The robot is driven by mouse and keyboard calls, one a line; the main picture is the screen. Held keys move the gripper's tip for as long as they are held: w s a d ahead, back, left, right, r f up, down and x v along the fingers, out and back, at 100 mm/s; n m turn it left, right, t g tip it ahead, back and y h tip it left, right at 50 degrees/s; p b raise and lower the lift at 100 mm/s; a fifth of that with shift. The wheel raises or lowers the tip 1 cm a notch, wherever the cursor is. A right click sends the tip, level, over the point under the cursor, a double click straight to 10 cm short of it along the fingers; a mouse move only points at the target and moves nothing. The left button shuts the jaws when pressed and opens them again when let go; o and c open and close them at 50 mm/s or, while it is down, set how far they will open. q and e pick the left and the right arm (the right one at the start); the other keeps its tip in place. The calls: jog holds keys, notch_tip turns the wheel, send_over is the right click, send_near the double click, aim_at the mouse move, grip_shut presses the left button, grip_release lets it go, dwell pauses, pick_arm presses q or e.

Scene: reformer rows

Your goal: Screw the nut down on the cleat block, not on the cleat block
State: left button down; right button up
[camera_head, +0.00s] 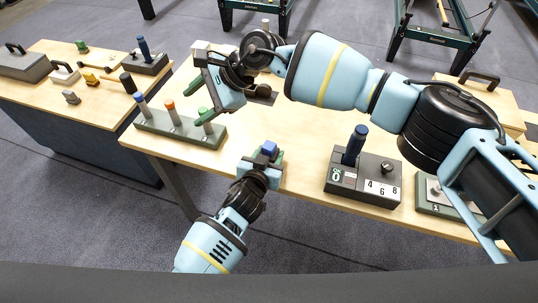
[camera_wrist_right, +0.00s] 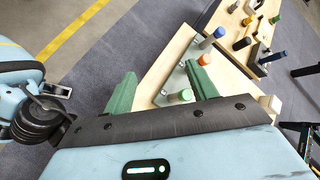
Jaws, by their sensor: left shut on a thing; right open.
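My left gripper (camera_head: 266,158) is over the near edge of the table, shut on a small blue piece (camera_head: 269,148); its fingers hide part of it, and I cannot tell whether it is the nut. My right gripper (camera_head: 198,99) is open and empty near the left end of the table. The right wrist view shows the open green fingers (camera_wrist_right: 160,88) and the green post top (camera_wrist_right: 186,95). I cannot tell which block is the cleat block.
A dark block (camera_head: 345,183) with a blue lever and numbers stands right of centre. A grey-green block (camera_head: 428,196) and a wooden box (camera_head: 484,93) with a black handle stand further right. A second table (camera_head: 100,102) at left holds several small items. The table middle is clear.

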jog(key=d+f+n+h, duration=0.5)
jog(key=d+f+h, duration=0.1)
jog(key=d, duration=0.2)
jog(key=n+h, duration=0.2)
jog(key=h, duration=0.2)
send_over(269, 145)
jog(key=shift+f, duration=0.45)
jog(key=shift+f, duration=4)
